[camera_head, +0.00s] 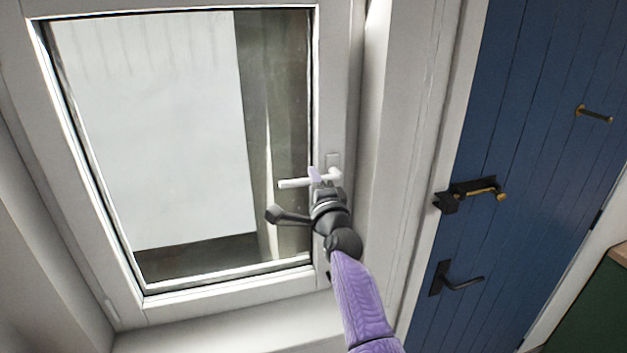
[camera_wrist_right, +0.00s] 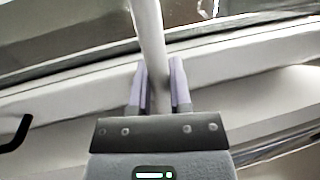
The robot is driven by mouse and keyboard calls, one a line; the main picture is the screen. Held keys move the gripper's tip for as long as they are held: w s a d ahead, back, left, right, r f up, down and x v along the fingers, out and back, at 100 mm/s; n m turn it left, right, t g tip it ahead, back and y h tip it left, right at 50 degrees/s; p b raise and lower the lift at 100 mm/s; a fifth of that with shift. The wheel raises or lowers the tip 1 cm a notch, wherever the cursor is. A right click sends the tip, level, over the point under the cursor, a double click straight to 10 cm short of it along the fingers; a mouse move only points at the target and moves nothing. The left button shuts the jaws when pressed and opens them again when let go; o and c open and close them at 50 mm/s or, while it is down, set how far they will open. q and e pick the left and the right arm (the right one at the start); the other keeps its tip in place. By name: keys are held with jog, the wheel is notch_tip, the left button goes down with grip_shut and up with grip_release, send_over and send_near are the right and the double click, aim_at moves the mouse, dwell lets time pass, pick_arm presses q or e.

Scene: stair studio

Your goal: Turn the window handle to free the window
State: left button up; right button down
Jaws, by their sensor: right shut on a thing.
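The white window handle (camera_head: 293,183) points left, about level, from its mount on the right side of the window frame (camera_head: 335,100). My right gripper (camera_head: 315,175) is shut on the handle near its mount end. In the right wrist view the handle (camera_wrist_right: 149,30) runs up between the two purple fingers of my right gripper (camera_wrist_right: 158,88). The window looks closed in its frame. My left gripper is not in view.
A blue plank door (camera_head: 530,130) with a black latch (camera_head: 468,193) and a black lever handle (camera_head: 455,279) stands to the right. A white sill (camera_head: 230,335) runs below the window. A green cabinet (camera_head: 590,300) shows at the lower right.

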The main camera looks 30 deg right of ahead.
jog(key=shift+r, duration=0.1)
jog(key=c, duration=0.6)
grip_release()
jog(key=v, duration=1)
